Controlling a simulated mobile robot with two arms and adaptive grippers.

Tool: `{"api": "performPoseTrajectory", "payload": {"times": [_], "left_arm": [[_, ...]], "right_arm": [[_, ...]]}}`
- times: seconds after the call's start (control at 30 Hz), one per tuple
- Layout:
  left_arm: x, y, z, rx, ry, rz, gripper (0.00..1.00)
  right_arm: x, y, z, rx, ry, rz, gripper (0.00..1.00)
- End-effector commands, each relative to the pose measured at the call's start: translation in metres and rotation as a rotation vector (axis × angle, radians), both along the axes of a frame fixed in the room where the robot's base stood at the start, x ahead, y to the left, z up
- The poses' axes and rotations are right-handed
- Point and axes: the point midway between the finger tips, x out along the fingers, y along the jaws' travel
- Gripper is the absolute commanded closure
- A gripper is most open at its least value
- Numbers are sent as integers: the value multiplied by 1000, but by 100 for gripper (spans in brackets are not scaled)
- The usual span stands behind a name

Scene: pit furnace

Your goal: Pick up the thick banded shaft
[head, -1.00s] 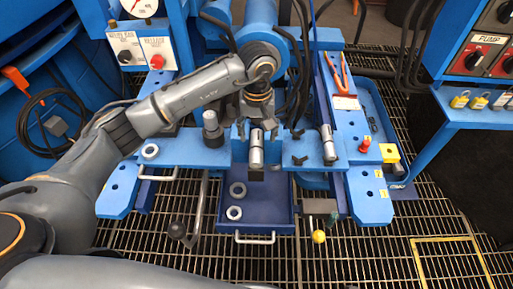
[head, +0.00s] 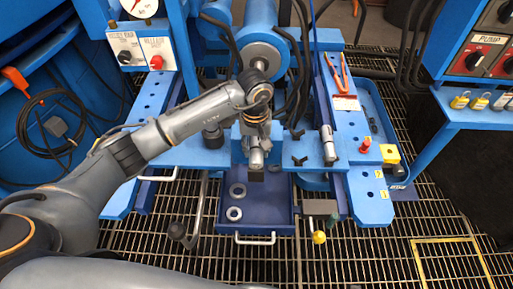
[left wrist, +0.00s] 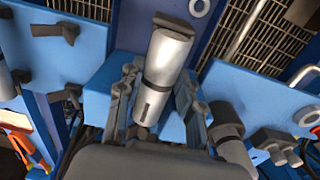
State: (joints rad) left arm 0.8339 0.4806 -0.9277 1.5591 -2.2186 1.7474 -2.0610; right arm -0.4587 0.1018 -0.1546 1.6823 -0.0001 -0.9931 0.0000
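The thick banded shaft (head: 257,158) is a silver cylinder lying in a blue block at the centre of the bench; its far part is hidden by my gripper in the head view. In the left wrist view the shaft (left wrist: 168,62) shows a dark band round its middle, a dark end and a slot. My left gripper (head: 256,140) is over the shaft from above. In the left wrist view its fingers (left wrist: 160,88) are spread, one on each side of the shaft; I cannot tell whether they touch it. My right gripper is out of view.
A thinner silver shaft (head: 328,148) lies to the right. A dark stepped part (head: 212,137) stands to the left. A blue drawer (head: 265,222) with two washers is open in front.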

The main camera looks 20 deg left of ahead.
Motion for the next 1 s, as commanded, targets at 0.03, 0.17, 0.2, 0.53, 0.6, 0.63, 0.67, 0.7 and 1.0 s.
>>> {"api": "performPoseTrajectory", "payload": {"times": [0.03, 0.17, 0.2, 0.53, 0.6, 0.63, 0.67, 0.7, 1.0], "left_arm": [[0, 0, 0, 0, 0, 0, 88], [0, 0, 0, 0, 0, 0, 100], [0, 0, 0, 0, 0, 0, 100], [2, 0, 4, -2, -6, 0, 100], [2, 0, 7, -2, -6, -1, 100], [2, 0, 9, -2, -7, -1, 100], [2, 0, 11, -2, -8, -1, 100], [3, 0, 15, -3, -9, -1, 100], [-12, -5, 53, -3, -9, -3, 100]], "right_arm": [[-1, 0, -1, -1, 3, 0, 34], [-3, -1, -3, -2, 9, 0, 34], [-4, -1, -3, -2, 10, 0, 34], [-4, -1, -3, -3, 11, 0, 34], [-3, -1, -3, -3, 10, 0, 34], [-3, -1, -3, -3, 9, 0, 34], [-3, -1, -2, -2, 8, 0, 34], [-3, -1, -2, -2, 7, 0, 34], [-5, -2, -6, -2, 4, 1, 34]]}}
